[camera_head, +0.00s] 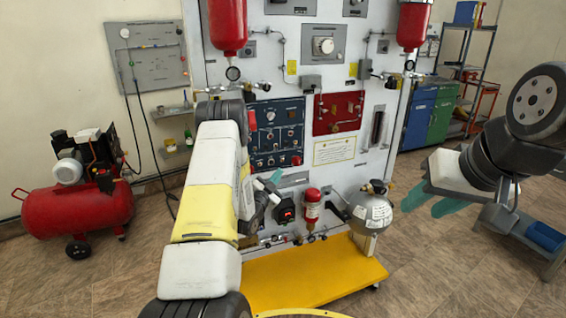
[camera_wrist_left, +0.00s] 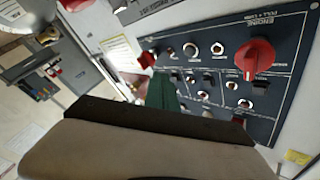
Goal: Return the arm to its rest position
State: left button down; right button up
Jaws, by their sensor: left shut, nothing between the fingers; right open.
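My left arm (camera_head: 205,215) reaches up from the bottom of the head view in front of the trainer board. My left gripper (camera_head: 274,178) is partly hidden behind the arm; its pale teal fingertips show just below the dark blue control panel (camera_head: 276,136). In the left wrist view, the shut teal fingers (camera_wrist_left: 162,92) stand in front of the same panel, with nothing seen between them. I cannot tell whether they touch it. My right gripper (camera_head: 434,198) is at the right, open and empty, with teal fingers over the floor.
The trainer board (camera_head: 345,75) carries red cylinders (camera_head: 227,25), a red panel (camera_head: 338,112) and a grey sphere (camera_head: 371,207) above a yellow base (camera_head: 315,272). A large red knob (camera_wrist_left: 255,57) projects near the left gripper. A red compressor (camera_head: 75,208) stands left. Floor between is clear.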

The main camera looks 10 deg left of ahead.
dwell(0.4)
pick_arm(q)
notch_tip(320, 180, up, 10)
jog(key=w+n+g+y, duration=0.1)
jog(key=n+g+y, duration=0.1)
jog(key=s+r+n+g+y, duration=0.1)
jog(key=s+r+n+g, duration=0.2)
jog(key=s+r, duration=0.5)
jog(key=s+d+r+n+g, duration=0.1)
jog(key=s+d+g, duration=0.1)
jog(key=s, duration=0.9)
jog(key=s+d+r+n+g+h, duration=0.1)
jog(key=s+d+r+g, duration=0.1)
jog(key=s, duration=1)
jog(key=s+d+r+n+g, duration=0.2)
jog(key=s+d+g, duration=0.1)
jog(key=s, duration=0.9)
jog(key=shift+d+g, duration=0.3)
jog(key=shift+g, duration=0.2)
jog(key=shift+a+r, duration=0.1)
